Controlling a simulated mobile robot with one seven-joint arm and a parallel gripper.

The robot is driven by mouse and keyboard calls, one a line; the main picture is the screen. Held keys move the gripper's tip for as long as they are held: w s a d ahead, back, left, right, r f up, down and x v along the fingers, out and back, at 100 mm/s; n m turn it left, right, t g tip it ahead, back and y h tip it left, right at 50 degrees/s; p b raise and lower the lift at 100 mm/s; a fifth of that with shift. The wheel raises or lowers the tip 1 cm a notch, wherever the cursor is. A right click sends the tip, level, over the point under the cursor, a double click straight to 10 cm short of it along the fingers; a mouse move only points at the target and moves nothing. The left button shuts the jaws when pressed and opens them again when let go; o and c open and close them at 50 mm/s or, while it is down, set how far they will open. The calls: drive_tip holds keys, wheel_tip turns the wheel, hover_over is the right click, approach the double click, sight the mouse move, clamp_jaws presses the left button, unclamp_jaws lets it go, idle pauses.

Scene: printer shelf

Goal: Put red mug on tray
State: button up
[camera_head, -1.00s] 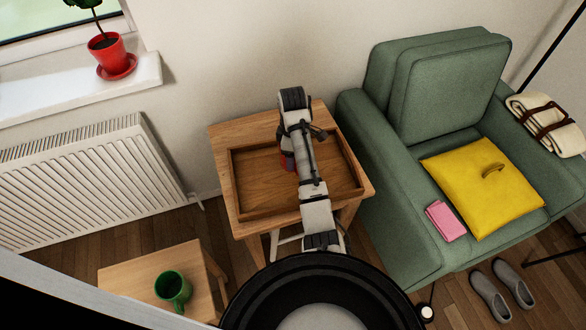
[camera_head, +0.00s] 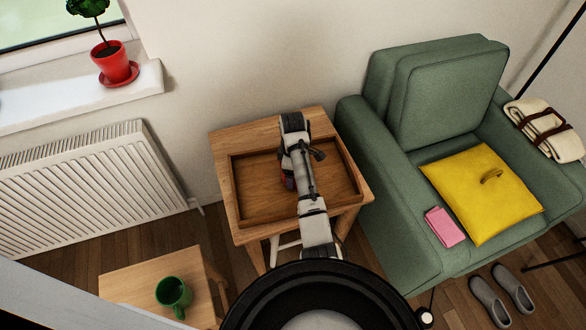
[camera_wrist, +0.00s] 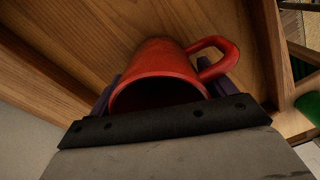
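The red mug (camera_wrist: 160,72) is between the two purple fingers of my gripper (camera_wrist: 166,88) in the wrist view, its open rim towards the camera and its handle to the right. The fingers lie against both sides, so the gripper looks shut on it. In the head view my arm hides nearly all of the mug and the fingers. The brown wooden tray (camera_head: 245,214) lies on a wooden side table. The mug is over the tray's floor, inside its walls; I cannot tell whether its base touches.
A green mug (camera_head: 173,292) stands on a low wooden stool (camera_head: 130,275) at lower left. A green armchair (camera_head: 385,190) with a yellow cushion (camera_head: 485,195) is close on the right. A radiator (camera_head: 85,180) is at left. The tray's left part is clear.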

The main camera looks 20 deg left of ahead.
drive_tip(key=shift+o, duration=0.4)
drive_tip(key=shift+r, duration=0.25)
wheel_tip(320, 180, up, 12)
drive_tip(key=p, duration=0.4)
drive_tip(key=shift+a+f, duration=0.1)
